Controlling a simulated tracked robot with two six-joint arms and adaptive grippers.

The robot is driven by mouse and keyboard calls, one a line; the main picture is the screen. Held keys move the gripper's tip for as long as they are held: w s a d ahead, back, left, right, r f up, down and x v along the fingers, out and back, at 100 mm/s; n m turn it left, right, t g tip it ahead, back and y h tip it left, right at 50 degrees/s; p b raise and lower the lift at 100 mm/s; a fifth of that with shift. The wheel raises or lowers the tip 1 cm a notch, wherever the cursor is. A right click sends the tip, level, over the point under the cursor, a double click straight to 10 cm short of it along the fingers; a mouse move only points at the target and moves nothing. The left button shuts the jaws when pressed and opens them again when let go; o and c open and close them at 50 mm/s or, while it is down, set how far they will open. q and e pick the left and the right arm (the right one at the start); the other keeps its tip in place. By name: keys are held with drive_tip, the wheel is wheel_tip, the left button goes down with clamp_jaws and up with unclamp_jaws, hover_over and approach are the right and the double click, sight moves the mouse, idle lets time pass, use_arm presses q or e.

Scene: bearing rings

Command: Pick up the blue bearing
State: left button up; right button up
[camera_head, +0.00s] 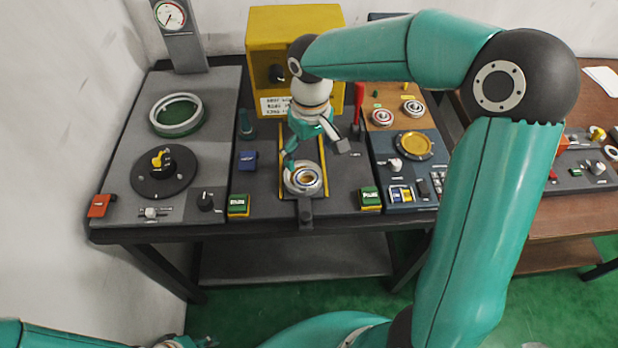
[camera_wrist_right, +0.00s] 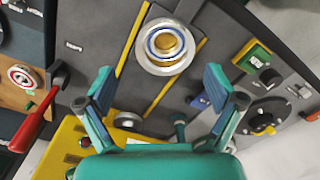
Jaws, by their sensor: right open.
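The blue bearing (camera_wrist_right: 150,42) is a pale ring with a blue band and a gold-coloured centre. It sits in a round silver holder (camera_wrist_right: 164,68) between two yellow strips. In the head view the bearing (camera_head: 296,180) sits near the front of the middle panel. My right gripper (camera_head: 316,153) is open above and slightly behind it. In the right wrist view the spread, empty fingers (camera_wrist_right: 160,82) are apart from the bearing, which lies beyond them. Part of my left gripper (camera_head: 200,342) shows at the bottom edge of the head view, mostly cut off.
A yellow press-like box (camera_head: 322,22) stands behind the holder. A red-handled lever (camera_head: 358,100) rises to its right. Green-topped buttons (camera_head: 238,205) flank the holder. A black dial with a yellow knob (camera_head: 163,172) and a silver-rimmed ring (camera_head: 160,126) are at left.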

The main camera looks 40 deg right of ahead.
sight(303, 173)
drive_tip(key=shift+f, duration=0.9)
drive_tip(key=shift+a+f+p, duration=0.2)
drive_tip(key=shift+a+f, duration=0.05)
drive_tip(key=shift+f, duration=1.1)
drive_tip(key=shift+a+f+p, duration=0.15)
drive_tip(key=shift+a+f, duration=0.05)
drive_tip(key=shift+f, duration=1.15)
drive_tip(key=c, duration=1.5)
drive_tip(key=shift+r, duration=0.1)
wheel_tip(303, 173, up, 19)
drive_tip(key=w+m+t+b, duration=0.1)
drive_tip(key=m+t, duration=0.1)
drive_tip(key=m, duration=0.2)
drive_tip(key=shift+h, duration=0.3)
drive_tip(key=f, duration=1.2)
drive_tip(key=f+b, duration=0.1)
drive_tip(key=f, duration=0.5)
drive_tip(key=shift+w+f, duration=0.25)
drive_tip(key=shift+f, duration=0.05)
